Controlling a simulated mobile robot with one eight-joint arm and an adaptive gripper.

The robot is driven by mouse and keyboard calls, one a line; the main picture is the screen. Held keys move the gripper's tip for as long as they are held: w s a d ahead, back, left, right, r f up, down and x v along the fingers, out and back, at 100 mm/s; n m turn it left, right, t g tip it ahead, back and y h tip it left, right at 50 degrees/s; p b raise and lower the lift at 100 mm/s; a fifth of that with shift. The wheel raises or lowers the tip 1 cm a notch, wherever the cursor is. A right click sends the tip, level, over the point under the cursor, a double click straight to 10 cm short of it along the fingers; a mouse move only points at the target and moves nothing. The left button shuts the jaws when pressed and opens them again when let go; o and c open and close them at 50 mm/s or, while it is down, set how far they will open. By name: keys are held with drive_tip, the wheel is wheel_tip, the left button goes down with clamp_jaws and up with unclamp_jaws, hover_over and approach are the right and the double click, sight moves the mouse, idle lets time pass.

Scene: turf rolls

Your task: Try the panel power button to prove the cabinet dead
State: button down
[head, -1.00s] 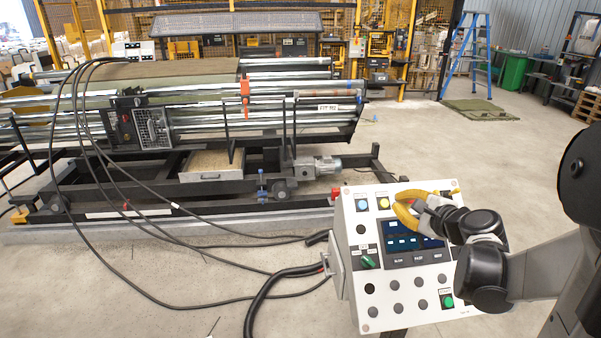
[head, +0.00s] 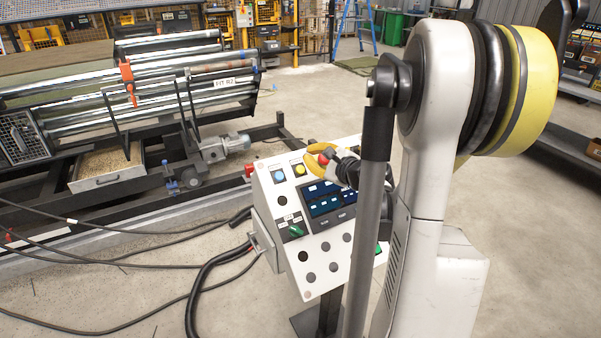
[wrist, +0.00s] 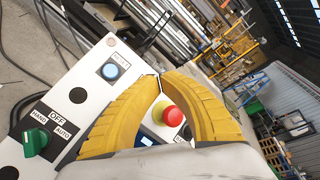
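The white control panel (head: 290,250) stands tilted on a post, with a lit blue screen (head: 325,200). A blue button (head: 279,177) and a yellow button (head: 299,170) sit along its top; the blue button also shows in the wrist view (wrist: 110,71). A green selector marked OFF, HAND and AUTO (wrist: 35,141) is lower left. A green button (head: 378,250) is partly hidden by my arm. I cannot read which button is power. My gripper (wrist: 159,75) is over the panel's upper part, its yellow fingertips meeting. A red mushroom button (wrist: 172,115) shows between the curved fingers; contact is unclear.
Thick black cables (head: 210,275) run from the panel's left side across the floor. The roller machine (head: 130,100) stands behind and left. My arm blocks the panel's right side. Open concrete floor (head: 530,230) lies to the right.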

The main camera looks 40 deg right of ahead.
sight(295, 161)
drive_tip(key=shift+w+d+f+b, duration=0.25)
drive_tip(key=shift+w+f+b, duration=0.65)
drive_tip(key=shift+w+f, duration=0.3)
drive_tip(key=shift+w+d+f+b, duration=0.25)
drive_tip(key=shift+w+f+b, duration=0.7)
drive_tip(key=shift+f, duration=0.45)
drive_tip(key=shift+w+f+b, duration=0.3)
drive_tip(key=shift+w+d+f+b, duration=0.1)
drive_tip(key=shift+w+f+b, duration=0.15)
drive_tip(key=shift+f+b, duration=0.1)
drive_tip(key=shift+s+r, duration=0.1)
idle(0.5)
drive_tip(key=shift+s+r+p, duration=0.45)
drive_tip(key=shift+r, duration=0.1)
drive_tip(key=shift+r, duration=0.1)
drive_tip(key=shift+s+a+r+p, duration=0.25)
drive_tip(key=shift+s+r+p, duration=0.45)
drive_tip(key=shift+s+r, duration=0.15)
drive_tip(key=shift+s+a+r+p, duration=0.25)
drive_tip(key=shift+s+r+p, duration=0.45)
drive_tip(key=shift+r, duration=0.25)
